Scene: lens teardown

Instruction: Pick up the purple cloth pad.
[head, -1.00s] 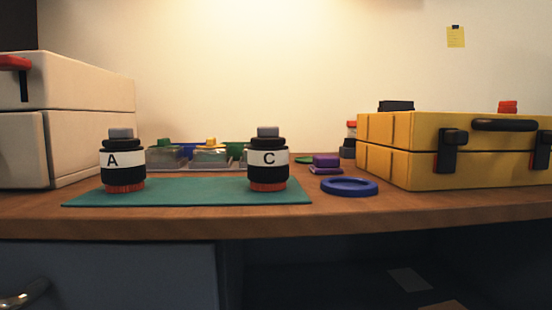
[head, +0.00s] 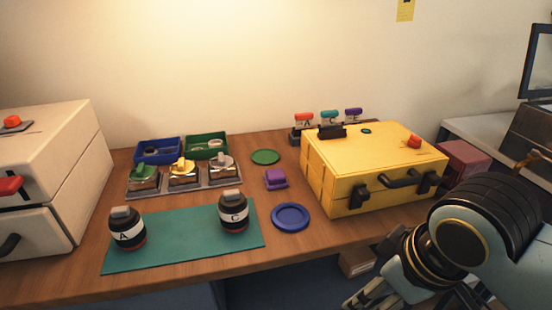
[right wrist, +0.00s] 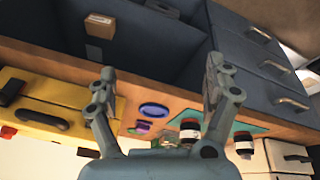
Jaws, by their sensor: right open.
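The purple cloth pad (head: 276,179) lies on the wooden table, between the green disc and the blue ring, left of the yellow case. It also shows small and purple in the right wrist view (right wrist: 142,127), beyond my gripper and between its fingers. My right gripper (head: 374,296) is at the lower right of the head view, in front of the table edge and partly cut off by the frame. In the right wrist view the right gripper (right wrist: 161,72) has its fingers wide apart with nothing between them. My left gripper is not in view.
The yellow case (head: 370,170) stands right of the pad. The blue ring (head: 291,216) lies in front, the green disc (head: 265,157) behind. Bottles A (head: 127,229) and C (head: 233,212) stand on the teal mat (head: 180,243). A tray with several lidded jars (head: 184,175) is left.

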